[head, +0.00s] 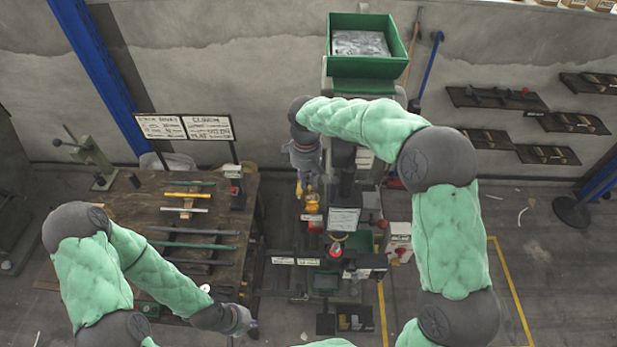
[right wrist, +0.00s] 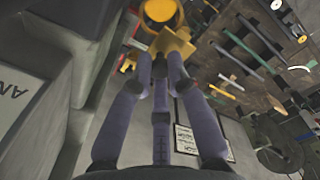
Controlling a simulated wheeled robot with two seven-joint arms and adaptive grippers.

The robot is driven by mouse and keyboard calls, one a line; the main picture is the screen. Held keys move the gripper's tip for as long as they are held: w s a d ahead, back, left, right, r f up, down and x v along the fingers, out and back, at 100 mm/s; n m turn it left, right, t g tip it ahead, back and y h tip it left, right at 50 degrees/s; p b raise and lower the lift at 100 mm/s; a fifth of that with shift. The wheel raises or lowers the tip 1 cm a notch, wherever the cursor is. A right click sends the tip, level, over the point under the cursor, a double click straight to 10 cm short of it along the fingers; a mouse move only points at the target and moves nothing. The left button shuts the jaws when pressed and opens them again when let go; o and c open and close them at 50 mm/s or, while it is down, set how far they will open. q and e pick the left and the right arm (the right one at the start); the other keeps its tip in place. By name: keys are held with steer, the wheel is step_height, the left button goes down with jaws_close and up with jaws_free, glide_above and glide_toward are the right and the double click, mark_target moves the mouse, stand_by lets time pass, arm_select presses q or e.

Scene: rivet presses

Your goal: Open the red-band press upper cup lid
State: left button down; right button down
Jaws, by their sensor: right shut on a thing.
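The press (head: 343,185) stands at the back centre, partly hidden behind my right arm. A yellow cup-like part (head: 311,203) sits on its left side, with a small red-edged label below it. My right gripper (head: 304,184) is at this yellow part, pointing down. I cannot tell clearly whether the lid is raised. My left gripper (head: 240,322) is low, near the workbench's front right corner, apart from the press; its fingers are unclear.
A green hopper (head: 366,68) tops the press. A wooden workbench (head: 150,200) with bars and sign boards (head: 185,127) stands to the left. A red dome (head: 335,250) and dark bins (head: 355,318) are below the press. The floor to the right is mostly open.

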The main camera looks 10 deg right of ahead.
steer(key=shift+a+n, duration=0.25)
steer(key=shift+n, duration=0.45)
steer(key=shift+f, duration=0.1)
steer(key=c, duration=1.2)
jaws_free()
steer(key=shift+w, duration=0.1)
step_height(320, 180, up, 12)
steer(key=shift+r, duration=0.1)
